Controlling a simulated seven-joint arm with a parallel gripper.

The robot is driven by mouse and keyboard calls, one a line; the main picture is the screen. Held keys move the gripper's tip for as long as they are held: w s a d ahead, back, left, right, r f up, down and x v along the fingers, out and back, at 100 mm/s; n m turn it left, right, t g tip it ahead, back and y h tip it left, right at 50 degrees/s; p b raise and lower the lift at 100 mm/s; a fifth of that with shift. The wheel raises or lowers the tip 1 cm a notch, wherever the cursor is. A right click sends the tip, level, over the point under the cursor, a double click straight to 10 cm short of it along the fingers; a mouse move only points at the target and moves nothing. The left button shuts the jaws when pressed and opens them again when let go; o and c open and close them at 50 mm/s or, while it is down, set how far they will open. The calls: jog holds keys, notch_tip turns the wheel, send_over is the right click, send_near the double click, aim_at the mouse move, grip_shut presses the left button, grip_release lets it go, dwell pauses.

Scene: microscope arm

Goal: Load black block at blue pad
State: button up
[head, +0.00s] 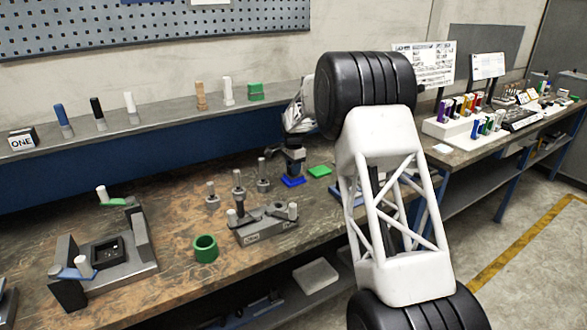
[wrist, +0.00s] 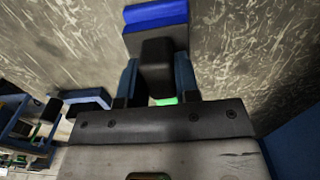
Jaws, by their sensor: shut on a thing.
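My gripper (head: 292,158) is at the back middle of the bench, pointing down just above the blue pad (head: 292,181). In the wrist view my gripper (wrist: 157,82) has its two fingers closed on the sides of the black block (wrist: 157,58). The blue pad (wrist: 155,14) shows beyond the block in that view. The block's lower end is at or very near the pad; I cannot tell whether they touch. In the head view the dark gripper and the block are hard to tell apart.
A green pad (head: 319,171) lies just right of the blue one. Metal posts (head: 238,183) and a grey fixture (head: 266,226) stand to the left and in front. A green ring (head: 205,249) and a grey fixture with a black socket (head: 106,255) are farther left.

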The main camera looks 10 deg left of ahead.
jog(key=shift+r, duration=3.4)
jog(key=shift+w, duration=0.1)
